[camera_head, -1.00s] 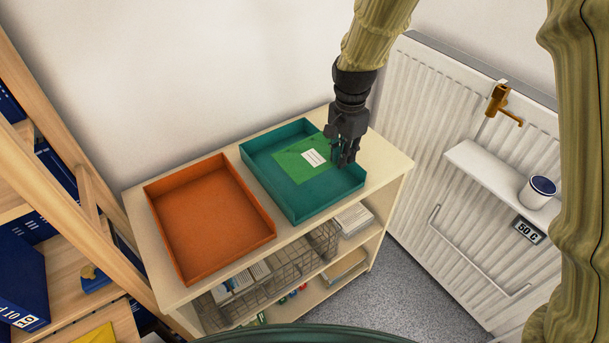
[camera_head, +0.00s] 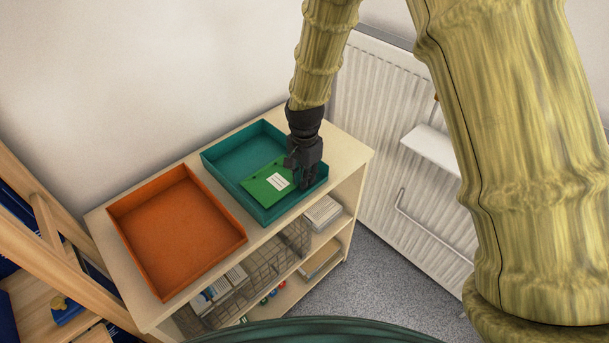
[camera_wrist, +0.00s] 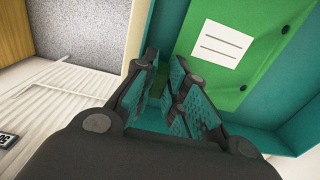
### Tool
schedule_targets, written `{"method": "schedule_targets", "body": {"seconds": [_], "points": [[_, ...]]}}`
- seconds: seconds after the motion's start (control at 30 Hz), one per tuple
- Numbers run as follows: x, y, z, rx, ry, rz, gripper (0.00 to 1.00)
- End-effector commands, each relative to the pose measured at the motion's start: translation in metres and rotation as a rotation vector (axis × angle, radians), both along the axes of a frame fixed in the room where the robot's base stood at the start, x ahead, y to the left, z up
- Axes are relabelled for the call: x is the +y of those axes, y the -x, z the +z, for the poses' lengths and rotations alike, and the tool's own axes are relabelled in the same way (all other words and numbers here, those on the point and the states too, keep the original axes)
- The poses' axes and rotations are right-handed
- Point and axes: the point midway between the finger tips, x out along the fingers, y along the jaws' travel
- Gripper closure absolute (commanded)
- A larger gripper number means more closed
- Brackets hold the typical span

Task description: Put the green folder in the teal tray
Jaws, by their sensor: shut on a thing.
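The green folder (camera_head: 262,185) with a white label lies within the outline of the teal tray (camera_head: 235,155), toward its front right part. In the wrist view the folder (camera_wrist: 262,35) lies flat side up beside my fingers, with teal surface around it. My gripper (camera_head: 297,178) reaches down over the tray's right end and is shut on the folder's right edge. The fingers (camera_wrist: 170,85) also show in the wrist view, and the gripped edge is hidden there. I cannot tell whether the folder touches the tray floor.
An empty orange tray (camera_head: 175,230) stands left of the teal tray on the shelf unit top (camera_head: 338,150). A wire basket (camera_head: 290,240) and papers fill the shelves below. A white radiator (camera_head: 375,110) stands at the right, and a wooden rack (camera_head: 50,255) at the left.

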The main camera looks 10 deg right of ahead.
Motion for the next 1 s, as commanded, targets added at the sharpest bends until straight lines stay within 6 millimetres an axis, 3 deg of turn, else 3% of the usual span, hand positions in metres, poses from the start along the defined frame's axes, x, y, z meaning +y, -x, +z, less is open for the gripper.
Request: {"method": "schedule_targets", "body": {"seconds": [0.43,0.47,0.5,0.8,1.0], "points": [[0.001,0.000,-0.006,0.000,0.000,0.001,1.00],[0.001,0.000,-0.006,-0.001,-0.001,0.001,0.81],[0.001,0.000,-0.006,-0.001,-0.001,0.001,0.77],[0.001,0.000,-0.005,-0.001,-0.001,0.001,0.77],[0.001,0.000,0.007,-0.001,0.000,0.001,0.77]]}}
